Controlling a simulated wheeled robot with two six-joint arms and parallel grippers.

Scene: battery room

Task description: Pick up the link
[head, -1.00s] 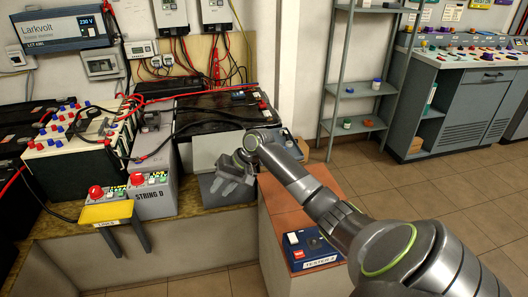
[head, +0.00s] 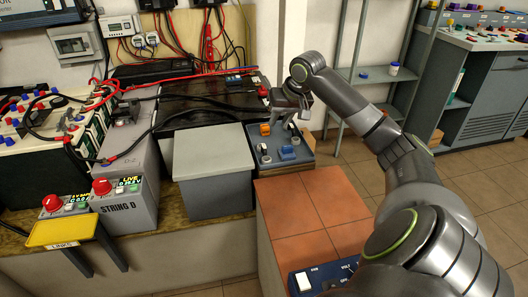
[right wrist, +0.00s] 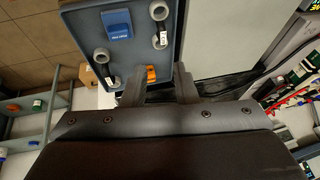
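My right gripper (head: 290,112) is above the back part of a blue-grey panel (head: 290,166) right of a grey lidded box. The panel bears a small orange piece (head: 265,129), a blue block (head: 287,153) and grey rings. In the right wrist view the gripper (right wrist: 158,88) is open, its two fingers apart. The orange piece (right wrist: 151,74) shows between the fingertips, close to the left one; I cannot tell whether they touch. I cannot tell for sure which piece is the link. A yellow tray (head: 62,232) labelled LINKS looks empty. My left gripper is not in view.
The grey lidded box (head: 213,150) stands directly left of the panel. Black batteries with cables (head: 200,108) lie behind. A red-tiled top (head: 310,208) in front is mostly clear, with a blue tester (head: 320,275) at its front. A metal shelf (head: 375,80) stands at right.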

